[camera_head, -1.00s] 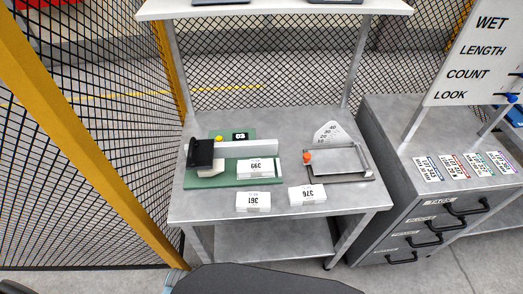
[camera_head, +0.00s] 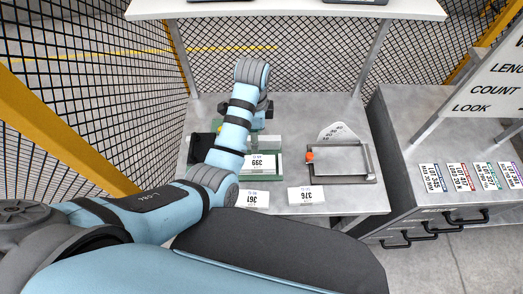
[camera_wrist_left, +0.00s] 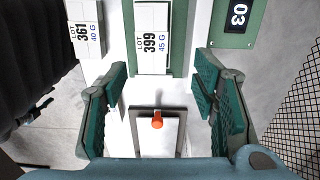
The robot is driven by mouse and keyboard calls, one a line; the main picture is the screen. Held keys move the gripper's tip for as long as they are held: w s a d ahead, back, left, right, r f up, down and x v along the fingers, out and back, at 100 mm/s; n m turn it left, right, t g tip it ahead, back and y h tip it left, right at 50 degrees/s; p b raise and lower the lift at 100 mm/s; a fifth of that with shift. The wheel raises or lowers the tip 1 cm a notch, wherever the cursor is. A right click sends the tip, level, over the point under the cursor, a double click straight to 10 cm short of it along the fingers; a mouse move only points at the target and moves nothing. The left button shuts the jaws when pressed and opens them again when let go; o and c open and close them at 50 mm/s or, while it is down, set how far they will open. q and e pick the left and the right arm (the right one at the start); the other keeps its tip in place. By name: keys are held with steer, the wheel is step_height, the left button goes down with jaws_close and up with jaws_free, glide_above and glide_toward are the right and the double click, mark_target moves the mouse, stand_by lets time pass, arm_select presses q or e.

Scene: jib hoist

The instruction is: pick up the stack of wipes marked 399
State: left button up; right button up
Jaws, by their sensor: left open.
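The stack of wipes marked 399 (camera_head: 264,164) is a white block lying on the green base (camera_head: 281,160) of a bench device. My left arm crosses in front of the device and hides part of it. In the left wrist view the 399 stack (camera_wrist_left: 152,42) is at the top centre, its label reading LOT 399, 45 G. My left gripper (camera_wrist_left: 165,95) is open and empty, its two green-padded fingers apart. The stack lies beyond the fingertips and is not between them. In the head view my left gripper (camera_head: 246,110) is above the back of the bench, partly hidden by its wrist. My right gripper is not in view.
White stacks marked 361 (camera_head: 256,199) and 376 (camera_head: 306,195) lie at the bench's front edge. A framed tray with an orange knob (camera_head: 340,160) stands to the right. Drawers and a sign board (camera_head: 490,85) are further right. A mesh fence stands at left.

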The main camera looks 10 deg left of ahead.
arm_select(q)
steer(key=b, duration=0.1)
glide_above(256, 162)
step_height(256, 162, down, 7)
steer(key=shift+s+a+f, duration=0.1)
steer(key=shift+f, duration=0.1)
steer(key=f+b, duration=0.1)
steer(key=f, duration=0.5)
steer(key=shift+w+f+b, duration=0.15)
steer(key=shift+w+b, duration=0.05)
steer(key=shift+b, duration=0.2)
steer(key=shift+s, duration=0.1)
steer(key=shift+c, duration=0.2)
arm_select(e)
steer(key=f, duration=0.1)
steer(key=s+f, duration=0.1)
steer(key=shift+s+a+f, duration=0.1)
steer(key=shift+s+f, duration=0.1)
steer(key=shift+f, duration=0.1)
arm_select(q)
steer(key=shift+r, duration=0.2)
steer(key=c, duration=1)
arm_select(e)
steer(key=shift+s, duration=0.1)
